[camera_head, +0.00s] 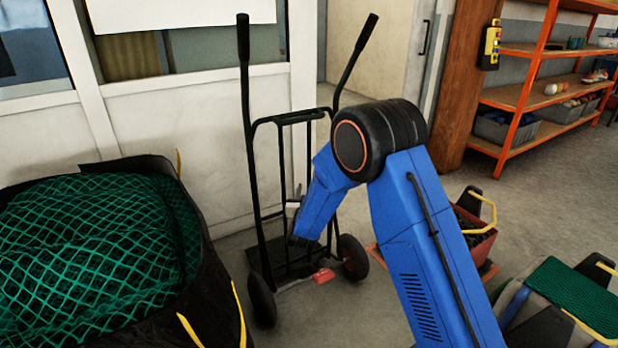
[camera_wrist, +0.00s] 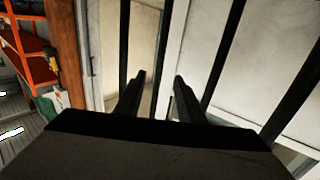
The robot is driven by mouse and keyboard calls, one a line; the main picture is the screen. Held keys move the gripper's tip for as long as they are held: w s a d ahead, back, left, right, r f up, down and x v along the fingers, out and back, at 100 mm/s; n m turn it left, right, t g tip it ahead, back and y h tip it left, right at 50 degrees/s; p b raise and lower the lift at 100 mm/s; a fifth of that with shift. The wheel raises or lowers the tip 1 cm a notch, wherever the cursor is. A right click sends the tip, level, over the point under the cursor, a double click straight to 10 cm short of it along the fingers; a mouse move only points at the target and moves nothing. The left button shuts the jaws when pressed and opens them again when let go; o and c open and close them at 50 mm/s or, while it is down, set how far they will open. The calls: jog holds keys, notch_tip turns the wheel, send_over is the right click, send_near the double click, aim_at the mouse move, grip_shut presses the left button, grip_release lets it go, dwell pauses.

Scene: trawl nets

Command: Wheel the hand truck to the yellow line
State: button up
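The black hand truck (camera_head: 247,110) stands upright in front of the white wall, its two handles up and its wheels on the floor. Its dark bars also show in the wrist view (camera_wrist: 222,52). My gripper (camera_head: 293,207) is at the truck's frame, mostly hidden behind my blue arm in the head view. In the wrist view the two fingers (camera_wrist: 157,95) are apart, with one upright bar showing between them. Contact with that bar cannot be told. No yellow line shows in either view.
A black bag of green netting (camera_head: 90,265) stands close left of the truck. An orange shelf rack (camera_head: 535,65) is at the back right. A red crate (camera_head: 478,235) and a grey crate with green netting (camera_head: 580,295) stand to the right.

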aim_at(310, 169)
jog(key=w, duration=1.5)
jog(key=shift+w, duration=0.35)
grip_shut()
dwell(0.8)
